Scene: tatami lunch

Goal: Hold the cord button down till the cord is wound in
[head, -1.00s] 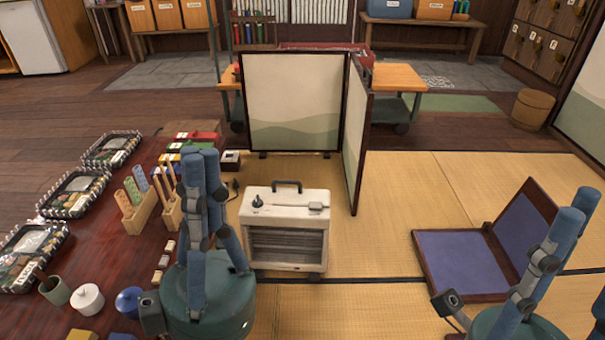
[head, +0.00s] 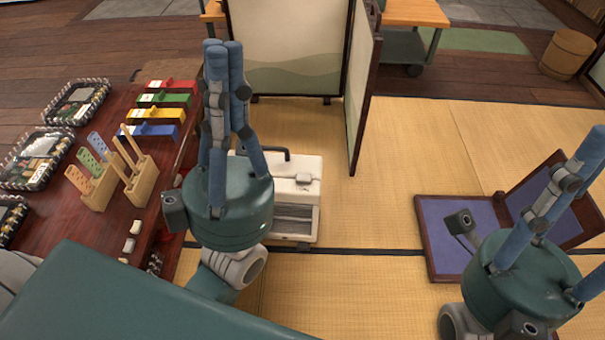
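A white heater (head: 308,168) with a black top handle (head: 270,152) and a front grille stands on the tatami. A small grey piece (head: 305,180) shows on its top; I cannot tell whether this is the cord button. My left gripper (head: 224,46) points upward in front of the heater's left part and hides it. Its fingers lean together at the tips, with nothing visible between them. My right gripper (head: 600,205) is at the lower right, fingers spread and empty, away from the heater. No cord can be made out.
A folding screen (head: 285,45) stands behind the heater. At left, a dark red table (head: 60,220) bears trays, wooden holders and coloured boxes. An open blue-lined case (head: 450,215) lies near my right gripper. Tatami between heater and case is clear.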

